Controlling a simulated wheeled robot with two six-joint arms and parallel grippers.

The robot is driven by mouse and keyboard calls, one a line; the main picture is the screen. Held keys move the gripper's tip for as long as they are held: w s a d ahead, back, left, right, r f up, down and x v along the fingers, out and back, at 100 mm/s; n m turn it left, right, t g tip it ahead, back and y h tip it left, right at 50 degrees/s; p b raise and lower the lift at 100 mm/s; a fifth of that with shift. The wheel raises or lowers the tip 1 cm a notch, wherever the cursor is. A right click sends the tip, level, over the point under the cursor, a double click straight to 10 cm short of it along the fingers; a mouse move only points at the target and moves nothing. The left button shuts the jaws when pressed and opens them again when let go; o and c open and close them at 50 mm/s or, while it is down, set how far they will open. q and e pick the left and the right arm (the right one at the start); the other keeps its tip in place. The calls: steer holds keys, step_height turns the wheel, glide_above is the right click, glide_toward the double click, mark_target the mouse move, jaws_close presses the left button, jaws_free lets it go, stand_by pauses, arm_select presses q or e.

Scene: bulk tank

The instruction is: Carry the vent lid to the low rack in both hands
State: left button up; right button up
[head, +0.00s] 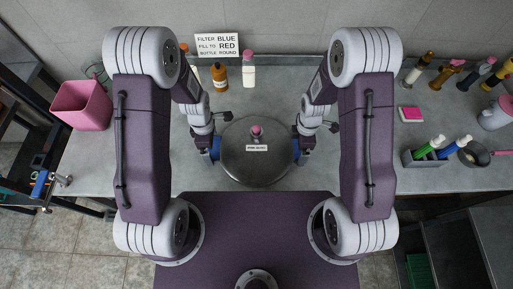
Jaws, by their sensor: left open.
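The vent lid (258,168) is a round grey metal disc on the worktop in front of me, with a pink-topped knob and a white label at its middle. Blue parts show at its left and right edges. My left gripper (213,152) is open at the lid's left edge, by the blue part. My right gripper (301,152) is at the right edge; its jaws are too small and hidden to read. I cannot tell whether either touches the lid. A dark low rack (465,240) stands at the lower right; I cannot tell if it is the task's rack.
A pink bin (82,104) stands at the worktop's left. Bottles (220,76) and a sign (217,44) are behind the lid. More bottles, a pink pad (410,114) and a grey caddy (424,157) fill the right side. Dark shelving (38,150) stands at the far left.

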steer(key=shift+f, duration=0.1)
arm_select(q)
steer(key=c, duration=1.8)
arm_select(e)
steer(key=c, duration=1.8)
